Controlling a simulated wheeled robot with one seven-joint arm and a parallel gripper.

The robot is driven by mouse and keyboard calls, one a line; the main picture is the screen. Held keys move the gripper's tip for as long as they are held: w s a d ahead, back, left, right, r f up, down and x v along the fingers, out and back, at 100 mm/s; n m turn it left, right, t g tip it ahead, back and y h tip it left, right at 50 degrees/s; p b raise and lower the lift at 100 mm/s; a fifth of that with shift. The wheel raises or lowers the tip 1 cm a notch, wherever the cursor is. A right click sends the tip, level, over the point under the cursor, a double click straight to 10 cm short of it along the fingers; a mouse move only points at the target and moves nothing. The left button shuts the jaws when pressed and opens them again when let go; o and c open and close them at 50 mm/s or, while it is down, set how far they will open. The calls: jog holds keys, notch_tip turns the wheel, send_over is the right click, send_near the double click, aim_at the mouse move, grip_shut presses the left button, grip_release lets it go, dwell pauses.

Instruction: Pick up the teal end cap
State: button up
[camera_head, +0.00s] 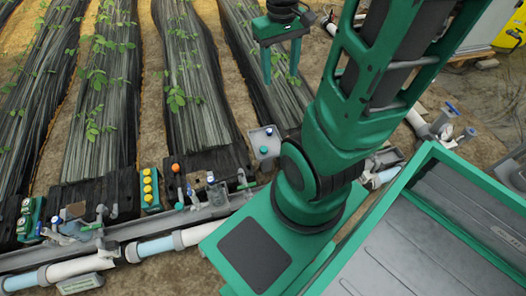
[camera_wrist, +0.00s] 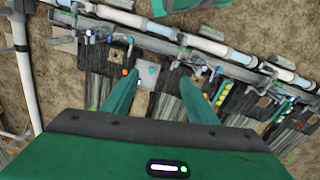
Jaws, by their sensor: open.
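A small teal piece (camera_head: 263,152), which looks like the teal end cap, sits on a light grey tray (camera_head: 272,137) beside a blue-topped piece (camera_head: 269,131). In the wrist view, the teal piece (camera_wrist: 152,70) shows on the pale tray (camera_wrist: 146,82), between the fingers in the picture but farther off. My gripper (camera_head: 281,66) is open and empty, high above the plant rows and beyond the tray in the head view. In the wrist view its two green fingers (camera_wrist: 160,80) are spread wide, touching nothing. My arm hides part of the skid right of the tray.
A pipe run (camera_head: 160,246) with valves and fittings crosses the front. A block with yellow knobs (camera_head: 150,188) and an orange ball (camera_head: 176,168) stand left of the tray. A large green-rimmed bin (camera_head: 424,160) is at right. Plant rows (camera_head: 190,70) fill the back.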

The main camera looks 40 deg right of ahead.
jog(key=w+d+f+n, duration=0.4)
jog(key=w+d+f, duration=0.2)
jog(key=w+f, duration=0.45)
jog(key=n, duration=0.9)
send_over(263, 149)
jog(key=f, duration=4.7)
jog(key=shift+w+a, duration=0.15)
jog(key=shift+w, duration=0.1)
jog(key=shift+s+d+f, duration=0.1)
jog(key=shift+d+f, duration=0.05)
jog(key=shift+f, duration=1.45)
jog(key=shift+s+d+f, duration=0.1)
jog(key=shift+f, duration=1.45)
jog(key=c, duration=1.2)
jog(key=shift+r, duration=0.15)
